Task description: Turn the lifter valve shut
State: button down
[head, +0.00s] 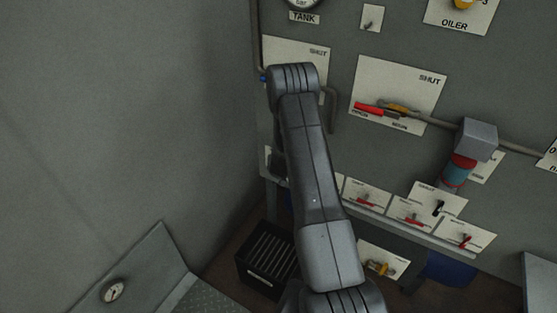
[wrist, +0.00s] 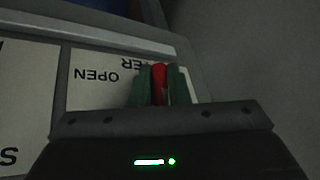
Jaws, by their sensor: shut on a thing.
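In the wrist view, my gripper (wrist: 160,88) has its two green fingers closed on a red valve handle (wrist: 158,74). The handle stands in front of a white label plate (wrist: 88,97) that reads OPEN and, upside down, a word ending in TER. The rest of the valve is hidden behind the fingers and the gripper body. In the head view, my arm covers the gripper and this handle.
Several small valve plates (head: 366,196) line the panel's lower part. A black slatted crate (head: 262,270) stands below.

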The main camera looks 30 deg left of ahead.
jog(key=shift+w+a+r+h+p, duration=0.1)
jog(key=shift+w+r+h+p, duration=0.15)
jog(key=shift+h+p, duration=0.7)
jog(key=shift+s+f+h+p, duration=0.15)
jog(key=shift+f+h+p, duration=0.1)
jog(key=shift+p, duration=0.2)
jog(key=c, duration=1.4)
grip_release()
jog(key=shift+s, duration=0.1)
jog(key=b+v, duration=0.1)
jog(key=v, duration=0.6)
jog(key=b+v, duration=0.2)
jog(key=v, duration=0.4)
jog(key=shift+d+r, duration=0.25)
jog(key=shift+r, duration=0.2)
jog(key=p+x, duration=0.3)
jog(key=x, duration=1.1)
jog(key=shift+s, duration=0.2)
